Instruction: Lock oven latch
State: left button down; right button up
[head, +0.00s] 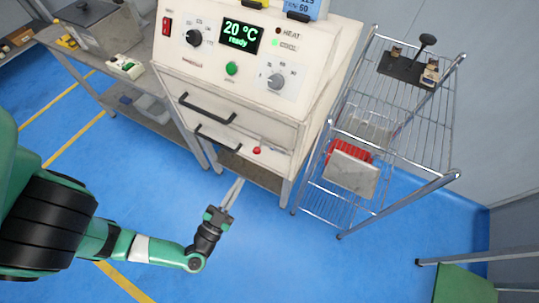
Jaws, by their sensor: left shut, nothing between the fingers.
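The oven (285,110) is a cream cabinet in the upper middle of the head view, its display (240,36) lit with "20 °C ready". Its front has an upper dark bar handle (205,108) and a lower one (217,140). A small red knob (257,150) sits right of the lower handle; it may be the latch, but I cannot tell its lock state. My left gripper (232,194) is shut and empty, apart from the oven and just below its lower front edge in the picture. My right gripper is out of view.
A wire rack cart (400,190) stands right of the oven, with a dark plate (402,68) on top and a red item (345,152) lower down. A metal bench (125,95) stands left. Blue floor (290,265) in front is clear.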

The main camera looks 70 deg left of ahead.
pick_arm(q)
jog(key=shift+s+a+f+m+h, duration=0.1)
jog(key=shift+s+m+h, duration=0.4)
jog(key=shift+s, duration=0.25)
jog(key=shift+a, duration=0.1)
jog(key=w+a+f+b, duration=0.1)
jog(key=w+a+b, duration=0.6)
jog(key=w+b, duration=0.1)
jog(key=shift+w+a, duration=0.15)
jog(key=shift+w, duration=0.35)
